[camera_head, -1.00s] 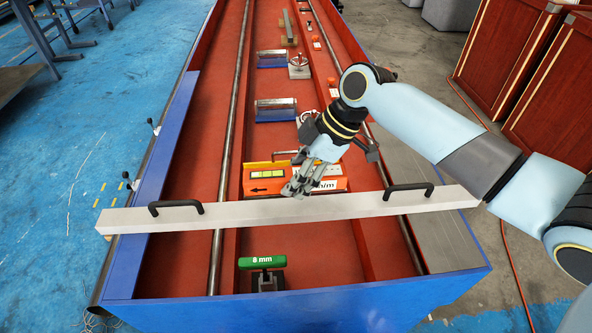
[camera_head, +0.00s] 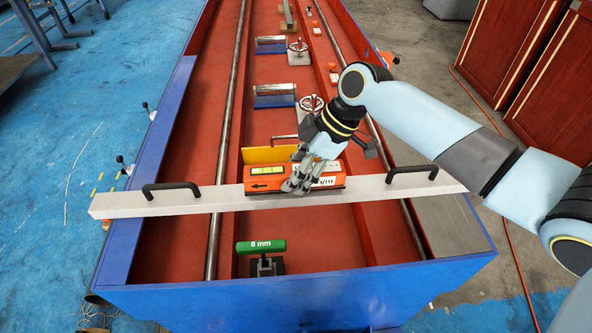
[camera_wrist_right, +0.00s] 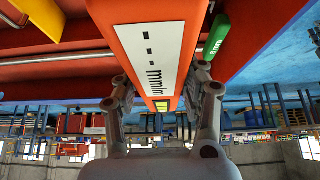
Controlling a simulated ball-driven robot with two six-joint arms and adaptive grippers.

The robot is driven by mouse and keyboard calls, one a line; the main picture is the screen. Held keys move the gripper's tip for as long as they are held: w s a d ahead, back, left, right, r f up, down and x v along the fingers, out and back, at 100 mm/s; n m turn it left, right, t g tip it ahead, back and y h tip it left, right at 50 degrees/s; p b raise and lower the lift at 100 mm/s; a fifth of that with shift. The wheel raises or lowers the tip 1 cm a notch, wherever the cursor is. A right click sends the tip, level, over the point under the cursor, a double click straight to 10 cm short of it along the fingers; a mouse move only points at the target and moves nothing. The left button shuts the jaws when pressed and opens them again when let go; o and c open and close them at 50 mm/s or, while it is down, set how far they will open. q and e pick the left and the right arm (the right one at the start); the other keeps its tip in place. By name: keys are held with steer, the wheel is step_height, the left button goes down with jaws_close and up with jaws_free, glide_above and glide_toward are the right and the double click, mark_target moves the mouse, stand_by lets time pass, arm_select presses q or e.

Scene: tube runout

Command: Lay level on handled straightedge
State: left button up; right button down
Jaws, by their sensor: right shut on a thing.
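The orange level (camera_head: 262,181) has a yellow-green vial window, a black arrow and a white label. In the head view it overlaps the middle of the handled straightedge (camera_head: 220,202), a long pale bar with two black handles lying across the red bed. I cannot tell whether the level touches the bar or hangs just above it. My right gripper (camera_head: 298,187) is shut on the level near its right part and hides some of the label. In the right wrist view, fingers stand on both sides of the level (camera_wrist_right: 158,14). My left gripper is not in view.
A yellow upright piece (camera_head: 268,155) stands behind the level. A green "8 mm" handle (camera_head: 261,246) stands in front of the bar. Blue blocks with metal rollers (camera_head: 274,95) and handwheels (camera_head: 311,103) are farther back. Blue side walls (camera_head: 160,130) edge the bed.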

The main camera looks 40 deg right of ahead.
steer(key=shift+f+b, duration=0.45)
steer(key=shift+f, duration=0.25)
steer(key=c, duration=0.6)
jaws_free()
steer(key=shift+c, duration=0.2)
steer(key=v, duration=1.1)
steer(key=shift+d+f, duration=0.1)
steer(key=shift+s+d+r, duration=0.1)
steer(key=shift+r, duration=0.4)
